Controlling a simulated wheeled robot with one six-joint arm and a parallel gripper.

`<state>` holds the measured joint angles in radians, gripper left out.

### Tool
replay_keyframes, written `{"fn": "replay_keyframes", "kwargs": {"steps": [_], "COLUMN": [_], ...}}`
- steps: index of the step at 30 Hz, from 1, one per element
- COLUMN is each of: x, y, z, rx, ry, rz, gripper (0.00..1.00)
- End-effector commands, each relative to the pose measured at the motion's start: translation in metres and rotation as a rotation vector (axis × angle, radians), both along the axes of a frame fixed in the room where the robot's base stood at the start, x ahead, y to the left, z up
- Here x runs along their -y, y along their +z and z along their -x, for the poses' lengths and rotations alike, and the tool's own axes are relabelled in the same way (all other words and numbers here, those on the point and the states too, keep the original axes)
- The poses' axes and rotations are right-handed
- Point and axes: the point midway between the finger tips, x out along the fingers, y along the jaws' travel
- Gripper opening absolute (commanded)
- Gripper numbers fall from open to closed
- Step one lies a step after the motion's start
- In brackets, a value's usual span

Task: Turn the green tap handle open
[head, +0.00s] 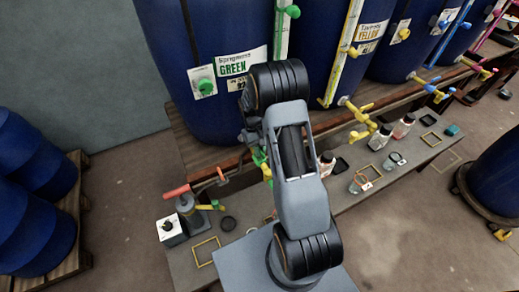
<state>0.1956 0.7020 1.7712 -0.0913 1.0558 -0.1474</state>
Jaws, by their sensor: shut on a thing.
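A green tap (260,157) shows in part at the foot of the vat labelled GREEN (165,45), in the head view. My own arm stands in front of it and covers most of it. I cannot tell which way its handle is turned. The fingers of my gripper are hidden behind my arm, so their hold and their distance from the handle do not show. Green round knobs sit on the vat's front (206,88) and at the top of its level gauge (292,11).
A low bench (185,262) runs in front of the vats. It carries a red-handled device (187,205), a white box with a black knob (171,229) and several jars at right. A yellow tap (362,122) juts out right of my arm. Blue drums stand at left.

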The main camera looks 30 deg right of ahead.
Motion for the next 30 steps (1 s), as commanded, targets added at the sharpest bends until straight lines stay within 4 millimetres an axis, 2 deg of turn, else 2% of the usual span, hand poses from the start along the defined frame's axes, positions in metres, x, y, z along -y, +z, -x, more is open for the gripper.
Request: {"fn": "replay_keyframes", "kwargs": {"steps": [2,3,10,20,26,30], "x": [0.000,0.000,0.000,0.000,-0.001,-0.005], "y": [0.001,0.001,0.001,0.004,0.031,0.057], "z": [-0.001,-0.001,-0.001,-0.001,-0.002,0.020], "rx": [0.004,0.005,0.002,0.002,0.008,0.006], "ry": [0.000,0.000,0.000,-0.001,-0.001,0.000], "rz": [0.000,0.000,0.000,0.000,0.001,0.000], "gripper": [0.00,0.16,0.38,0.38,0.38,0.38]}}
